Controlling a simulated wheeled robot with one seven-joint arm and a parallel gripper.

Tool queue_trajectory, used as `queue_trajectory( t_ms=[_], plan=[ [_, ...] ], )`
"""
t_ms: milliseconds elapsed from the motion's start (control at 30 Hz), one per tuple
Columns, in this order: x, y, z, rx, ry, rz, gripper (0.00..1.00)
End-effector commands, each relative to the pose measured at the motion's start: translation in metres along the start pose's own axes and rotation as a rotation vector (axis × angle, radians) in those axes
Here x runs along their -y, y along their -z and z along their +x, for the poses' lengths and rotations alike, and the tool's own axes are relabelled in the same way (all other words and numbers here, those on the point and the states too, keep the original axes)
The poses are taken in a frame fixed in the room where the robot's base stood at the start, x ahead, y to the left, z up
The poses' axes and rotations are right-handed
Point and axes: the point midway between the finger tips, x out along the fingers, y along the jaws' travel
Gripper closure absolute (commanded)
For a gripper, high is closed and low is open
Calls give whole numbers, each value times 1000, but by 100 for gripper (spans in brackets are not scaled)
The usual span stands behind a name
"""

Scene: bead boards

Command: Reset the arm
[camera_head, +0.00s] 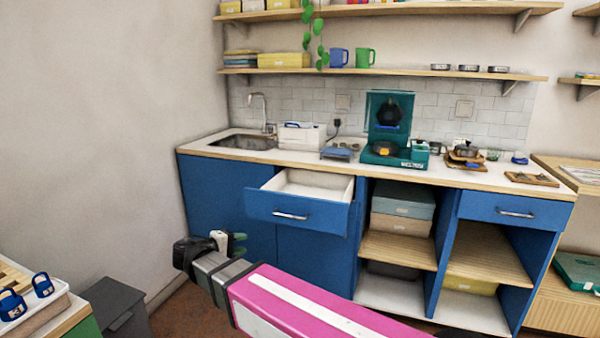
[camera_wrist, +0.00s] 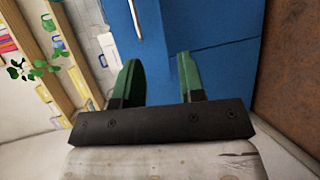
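My gripper (camera_head: 240,243) is at the end of my pink arm, in front of the blue counter unit and just left of and below the pulled-out drawer. In the wrist view my gripper (camera_wrist: 158,80) shows two green fingers standing well apart. Nothing is between them but the blue cabinet front (camera_wrist: 210,25) beyond. The fingers look empty and touch nothing that I can see.
The blue drawer (camera_head: 300,212) stands open and looks empty. A counter (camera_head: 240,153) with a sink (camera_head: 245,142) and a teal machine (camera_head: 390,130) lies behind. A white tray (camera_head: 60,305) with blue-handled items and a grey bin (camera_head: 115,305) are at lower left.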

Motion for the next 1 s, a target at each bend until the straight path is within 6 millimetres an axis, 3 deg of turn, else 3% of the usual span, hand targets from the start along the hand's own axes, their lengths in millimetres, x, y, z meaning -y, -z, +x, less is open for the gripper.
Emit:
queue_trajectory(
  t_ms=[367, 700, 1000],
  plan=[
    [25, -29, 72, 79, 180, 5, 64],
    [70, -89, 171, 205, 498, 82, 64],
    [108, -148, 234, 303, 775, 224, 64]
  ],
)
